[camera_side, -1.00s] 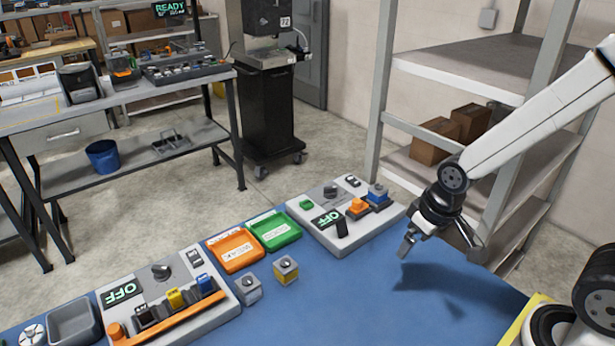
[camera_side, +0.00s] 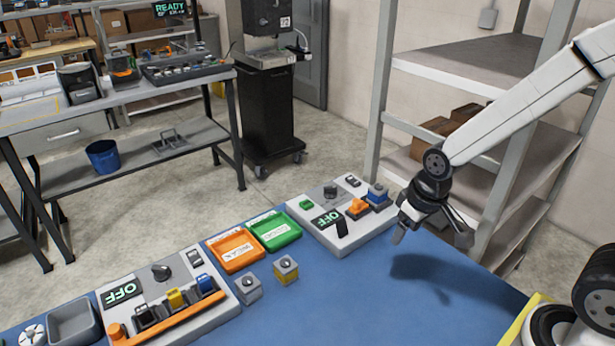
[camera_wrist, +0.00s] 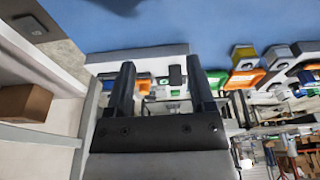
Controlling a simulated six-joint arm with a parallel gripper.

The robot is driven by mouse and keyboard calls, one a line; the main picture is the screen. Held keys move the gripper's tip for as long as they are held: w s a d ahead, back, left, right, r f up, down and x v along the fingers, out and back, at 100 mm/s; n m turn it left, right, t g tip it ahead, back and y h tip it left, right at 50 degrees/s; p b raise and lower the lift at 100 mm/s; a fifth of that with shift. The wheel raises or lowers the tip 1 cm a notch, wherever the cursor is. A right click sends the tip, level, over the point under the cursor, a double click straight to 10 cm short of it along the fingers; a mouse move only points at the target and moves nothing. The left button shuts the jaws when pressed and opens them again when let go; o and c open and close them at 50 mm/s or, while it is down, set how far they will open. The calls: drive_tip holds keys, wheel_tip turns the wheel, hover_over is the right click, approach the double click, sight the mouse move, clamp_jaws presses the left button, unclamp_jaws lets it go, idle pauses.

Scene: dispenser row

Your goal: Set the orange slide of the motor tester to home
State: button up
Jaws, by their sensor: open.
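My gripper (camera_side: 432,235) is open and empty, above the blue table just right of the panel, apart from the orange slide. In the wrist view my gripper (camera_wrist: 160,66) has both fingers spread, with an orange part (camera_wrist: 143,85) of the panel seen between them, farther off. The slide's home mark is not readable.
Orange (camera_side: 234,250) and green (camera_side: 273,231) trays and two small knobbed blocks (camera_side: 286,269) stand left of the panel. Another OFF panel (camera_side: 222,307) with several slides and an orange bar lies front left. Shelving (camera_side: 470,65) rises behind my arm.

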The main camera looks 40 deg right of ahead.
drive_tip(key=n+g, duration=0.1)
drive_tip(key=g, duration=0.1)
approach(357, 200)
drive_tip(key=s+a+f, duration=0.1)
drive_tip(key=shift+w+d+f+n, duration=0.25)
drive_tip(key=shift+w+d+n, duration=0.1)
drive_tip(key=shift+w, duration=0.25)
drive_tip(key=shift+f, duration=0.1)
drive_tip(key=shift+f, duration=3.8)
clamp_jaws()
